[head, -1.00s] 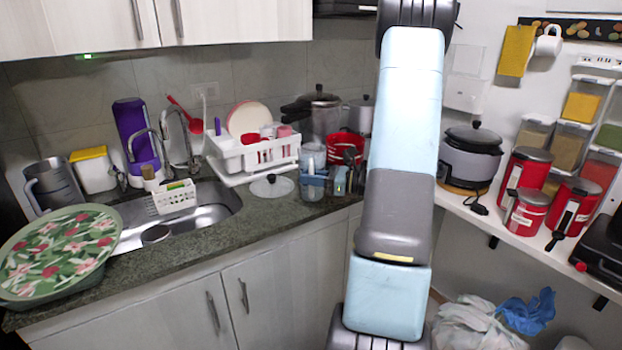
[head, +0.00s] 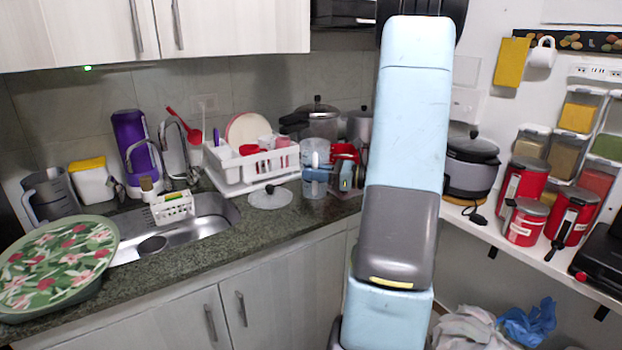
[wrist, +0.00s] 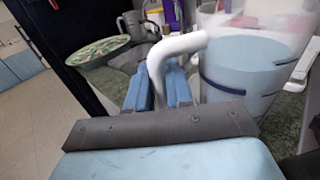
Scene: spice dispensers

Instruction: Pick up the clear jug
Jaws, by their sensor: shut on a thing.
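The clear jug (head: 315,153) is at the counter's right end, beside the dish rack. In the wrist view the clear jug (wrist: 238,78) looks large and upright, with its pale handle toward my gripper. My gripper (head: 330,178) is at the jug's right side in the head view. In the wrist view its blue fingers (wrist: 158,85) are shut on the jug's handle (wrist: 172,50). Whether the jug's base touches the counter is hard to tell.
A white dish rack (head: 258,165) and a glass lid (head: 270,197) are left of the jug. A pressure cooker (head: 318,117) and red containers (head: 343,152) stand behind it. The sink (head: 215,212) is farther left. A rice cooker (head: 470,175) is on the right shelf.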

